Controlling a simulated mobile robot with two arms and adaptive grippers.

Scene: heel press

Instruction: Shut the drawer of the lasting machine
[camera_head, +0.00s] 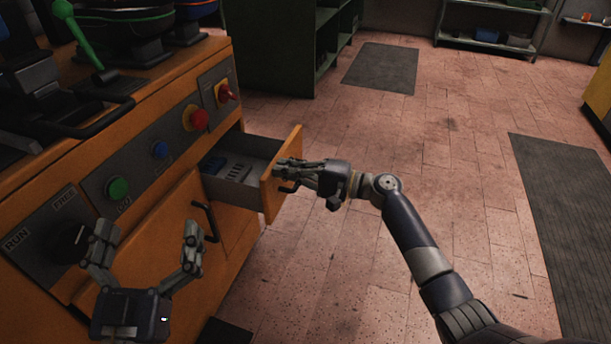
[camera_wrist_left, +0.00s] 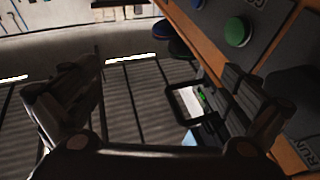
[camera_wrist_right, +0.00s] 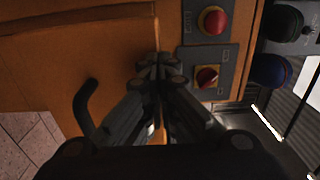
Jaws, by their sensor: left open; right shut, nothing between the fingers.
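The orange lasting machine (camera_head: 165,215) fills the left of the head view. Its drawer (camera_head: 286,172) stands pulled out, with an orange front, a dark handle and grey items (camera_head: 232,168) inside. My right gripper (camera_head: 279,168) is shut and empty, with its fingertips at the drawer front's upper part; I cannot tell whether they touch. In the right wrist view the shut fingertips (camera_wrist_right: 160,68) appear in front of orange panel, beside a dark handle (camera_wrist_right: 84,105). My left gripper (camera_head: 147,240) is open and empty in front of the machine's lower panel.
A cabinet door handle (camera_head: 207,220) sits below the drawer. The tiled floor (camera_head: 440,170) to the right is mostly clear, with dark mats (camera_head: 381,67).

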